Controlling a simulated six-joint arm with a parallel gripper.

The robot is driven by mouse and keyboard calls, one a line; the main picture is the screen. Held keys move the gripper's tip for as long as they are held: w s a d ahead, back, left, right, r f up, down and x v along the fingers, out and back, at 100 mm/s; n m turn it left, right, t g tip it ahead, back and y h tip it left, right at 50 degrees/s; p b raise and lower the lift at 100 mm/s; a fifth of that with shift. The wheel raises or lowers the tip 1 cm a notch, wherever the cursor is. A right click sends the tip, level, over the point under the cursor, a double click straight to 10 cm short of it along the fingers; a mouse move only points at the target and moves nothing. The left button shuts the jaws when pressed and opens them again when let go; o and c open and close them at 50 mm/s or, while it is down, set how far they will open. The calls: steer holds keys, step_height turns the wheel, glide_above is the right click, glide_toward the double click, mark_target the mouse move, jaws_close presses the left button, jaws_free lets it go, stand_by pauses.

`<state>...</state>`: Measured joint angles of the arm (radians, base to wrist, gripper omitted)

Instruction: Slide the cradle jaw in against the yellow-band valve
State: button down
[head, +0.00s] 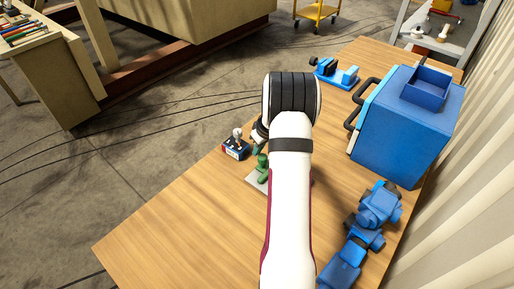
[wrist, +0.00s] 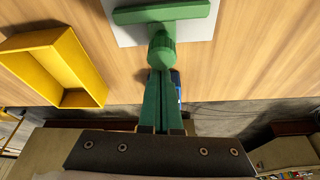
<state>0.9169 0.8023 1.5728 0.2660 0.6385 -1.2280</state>
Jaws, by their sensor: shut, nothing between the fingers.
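The cradle shows in the wrist view as a pale plate (wrist: 205,30) with a green cross bar (wrist: 162,12) and a green rounded knob (wrist: 161,52), which I take for the jaw. My gripper (wrist: 160,74) has two green fingers, shut together and empty. Their tips overlap the knob's lower edge; I cannot tell if they touch. In the head view the grey plate (head: 254,183) and a green part (head: 263,163) show beside my white arm, which hides the rest. My gripper (head: 257,149) is just above them. I see no yellow-band valve in either view.
A yellow tray (wrist: 90,92) stands left in the wrist view. A small blue-red box with a knob (head: 236,150) sits at the table's left edge. Blue valves (head: 380,205), a blue case (head: 400,125) and a blue fixture (head: 336,74) stand right and back. The front-left tabletop is clear.

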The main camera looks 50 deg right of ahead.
steer(key=s, duration=0.4)
steer(key=shift+s, duration=0.1)
